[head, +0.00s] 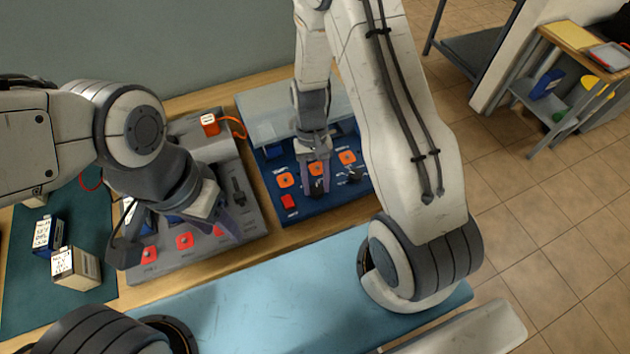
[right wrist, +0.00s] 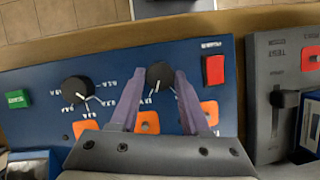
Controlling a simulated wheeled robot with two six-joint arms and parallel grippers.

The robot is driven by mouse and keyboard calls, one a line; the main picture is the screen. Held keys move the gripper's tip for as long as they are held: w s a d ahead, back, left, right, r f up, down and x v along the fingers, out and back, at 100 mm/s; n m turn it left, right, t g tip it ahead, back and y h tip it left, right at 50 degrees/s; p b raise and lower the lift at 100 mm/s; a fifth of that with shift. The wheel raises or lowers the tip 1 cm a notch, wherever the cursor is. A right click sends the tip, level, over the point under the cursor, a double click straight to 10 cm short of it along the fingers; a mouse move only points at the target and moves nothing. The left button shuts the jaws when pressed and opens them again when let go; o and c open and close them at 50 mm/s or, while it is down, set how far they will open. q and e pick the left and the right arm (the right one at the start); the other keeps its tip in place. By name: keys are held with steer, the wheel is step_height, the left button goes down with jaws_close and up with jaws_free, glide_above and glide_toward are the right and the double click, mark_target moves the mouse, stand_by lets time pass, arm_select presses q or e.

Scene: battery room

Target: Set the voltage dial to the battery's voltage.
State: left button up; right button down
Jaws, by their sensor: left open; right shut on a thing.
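The blue charger panel (head: 300,208) has two black dials. My right gripper (right wrist: 160,84) is shut on one black dial (right wrist: 160,74), its fingers on either side of the knob. The other black dial (right wrist: 77,89) stands to its left in the right wrist view, with voltage-like markings around it. The markings are upside down there and too small to read surely. In the head view my right gripper (head: 316,180) is over the panel's near left part. My left gripper (head: 222,220) is open above the grey tester panel (head: 258,218). A battery (right wrist: 312,120) with a blue side shows on the tester.
A blue-and-white battery (head: 47,236) and a cream battery (head: 76,268) stand on the green mat (head: 30,300) at left. A red button (right wrist: 214,70) and orange buttons (right wrist: 147,122) sit near the held dial. A green button (right wrist: 15,99) is at the panel's far side.

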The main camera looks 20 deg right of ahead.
steer(key=shift+w+d+m+y, duration=0.1)
steer(key=shift+m+y, duration=0.3)
steer(key=shift+m, duration=0.8)
steer(key=shift+c, duration=1.9)
jaws_free()
steer(key=shift+r, duration=0.1)
steer(key=b+v, duration=0.1)
steer(key=v, duration=0.9)
steer(key=shift+r, duration=0.2)
